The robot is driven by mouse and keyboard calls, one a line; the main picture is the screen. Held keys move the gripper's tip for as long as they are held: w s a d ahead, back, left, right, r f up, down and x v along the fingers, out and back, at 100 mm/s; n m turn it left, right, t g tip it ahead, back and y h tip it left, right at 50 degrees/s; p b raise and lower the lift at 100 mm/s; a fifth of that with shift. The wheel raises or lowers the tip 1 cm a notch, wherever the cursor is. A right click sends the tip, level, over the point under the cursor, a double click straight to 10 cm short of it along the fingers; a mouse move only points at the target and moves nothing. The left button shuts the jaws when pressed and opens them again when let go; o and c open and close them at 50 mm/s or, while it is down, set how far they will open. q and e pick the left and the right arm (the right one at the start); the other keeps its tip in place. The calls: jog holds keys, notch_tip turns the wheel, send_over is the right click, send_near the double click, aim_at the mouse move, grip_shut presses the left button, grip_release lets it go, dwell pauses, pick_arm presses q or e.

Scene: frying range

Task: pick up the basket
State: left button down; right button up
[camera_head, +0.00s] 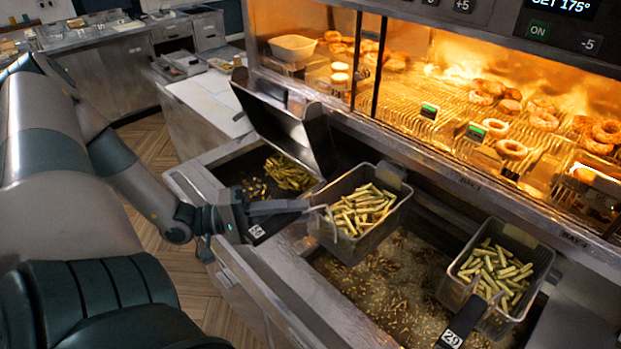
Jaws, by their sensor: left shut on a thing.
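The near basket (346,249), a clear-sided fry basket holding cut fries, is at the middle of the head view over the left part of the oil vat. My left gripper (241,216) comes in from the left and is shut on the dark handle of this basket, by a small white tag. Whether the basket hangs clear of the vat or rests on its edge I cannot tell. A second basket (513,322) with fries stands at the right in the oil, its handle tagged 29. My right gripper is not in view.
The oil vat (390,290) bubbles with loose bits. A left bay (235,172) holds loose fries beside a raised metal lid (285,128). Behind is a lit warming cabinet (470,100) with doughnuts.

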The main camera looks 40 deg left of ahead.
pick_arm(q)
jog(key=shift+r+v, duration=0.2)
jog(key=shift+v, duration=2.25)
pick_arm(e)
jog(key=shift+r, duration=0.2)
pick_arm(q)
jog(key=shift+s, duration=0.1)
